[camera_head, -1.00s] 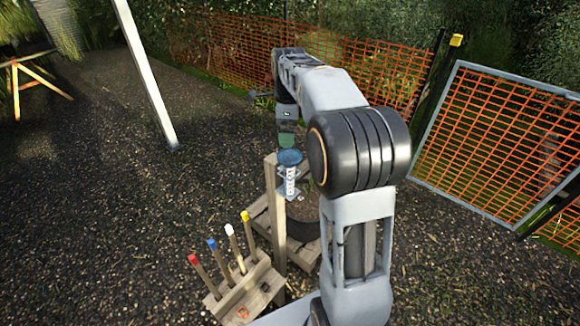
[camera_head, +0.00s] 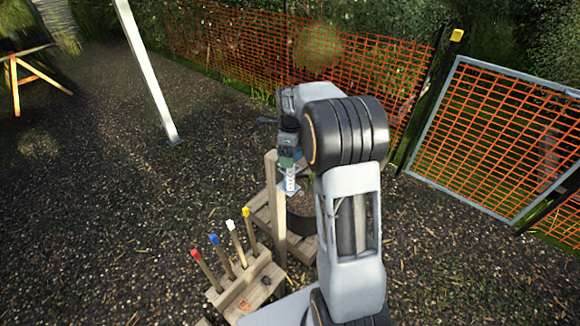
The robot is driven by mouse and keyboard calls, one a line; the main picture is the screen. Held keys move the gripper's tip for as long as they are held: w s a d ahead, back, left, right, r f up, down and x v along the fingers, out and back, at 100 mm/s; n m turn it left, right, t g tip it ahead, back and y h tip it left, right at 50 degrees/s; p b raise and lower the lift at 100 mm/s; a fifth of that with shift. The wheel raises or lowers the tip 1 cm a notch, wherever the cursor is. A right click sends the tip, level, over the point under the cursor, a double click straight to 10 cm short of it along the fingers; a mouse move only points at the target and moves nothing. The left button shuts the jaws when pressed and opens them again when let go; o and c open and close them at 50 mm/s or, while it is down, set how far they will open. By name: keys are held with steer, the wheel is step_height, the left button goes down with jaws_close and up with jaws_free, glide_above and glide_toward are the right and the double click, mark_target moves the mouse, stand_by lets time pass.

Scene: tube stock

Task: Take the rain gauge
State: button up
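The rain gauge (camera_head: 291,182) is a clear tube with white scale marks, upright beside the top of a wooden post (camera_head: 279,215). A pale bracket at its lower end sits against the post. My gripper (camera_head: 289,160) is right at the gauge's upper end and covers its top. The fingers are small and dark here, so I cannot tell whether they are around the gauge or just above it, or whether they are open or shut.
A wooden block (camera_head: 247,285) with several colour-tipped stakes stands front left of the post. A wooden frame (camera_head: 303,250) with a dark round container is behind the post. A white pole (camera_head: 147,70) and orange mesh fence (camera_head: 225,48) stand farther back. Gravel at left is clear.

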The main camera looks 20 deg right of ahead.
mark_target(290, 171)
steer(key=shift+f, duration=1.5)
steer(key=shift+c, duration=0.4)
steer(key=c, duration=0.7)
steer(key=shift+r, duration=0.1)
